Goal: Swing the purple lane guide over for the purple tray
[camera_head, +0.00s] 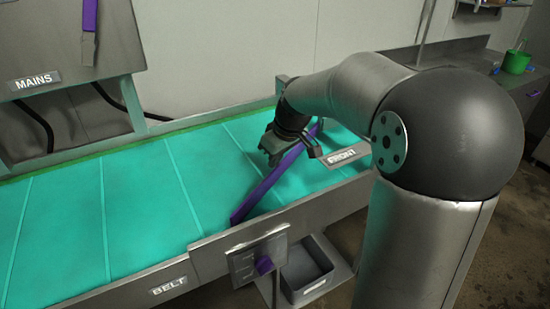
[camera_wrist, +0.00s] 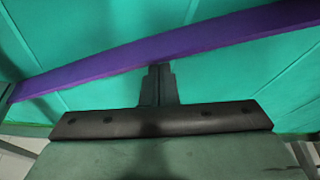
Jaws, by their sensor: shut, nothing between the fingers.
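The purple lane guide (camera_head: 268,186) is a long bar lying diagonally across the green belt (camera_head: 150,195). Its near end is at the belt's front rail and its far end is near the back right. In the wrist view the guide (camera_wrist: 110,69) crosses the picture, rising to the right. My gripper (camera_head: 270,157) is over the belt just left of the guide's middle. Its fingers (camera_wrist: 158,70) are shut and empty, with the tips at the guide's edge; I cannot tell whether they touch it. No purple tray is visible.
A panel with a purple knob (camera_head: 264,265) hangs on the front rail, beside a grey bin (camera_head: 307,272). A MAINS cabinet (camera_head: 60,50) with a purple handle stands at the back left. A green bucket (camera_head: 516,62) sits on the far-right counter. The belt's left part is clear.

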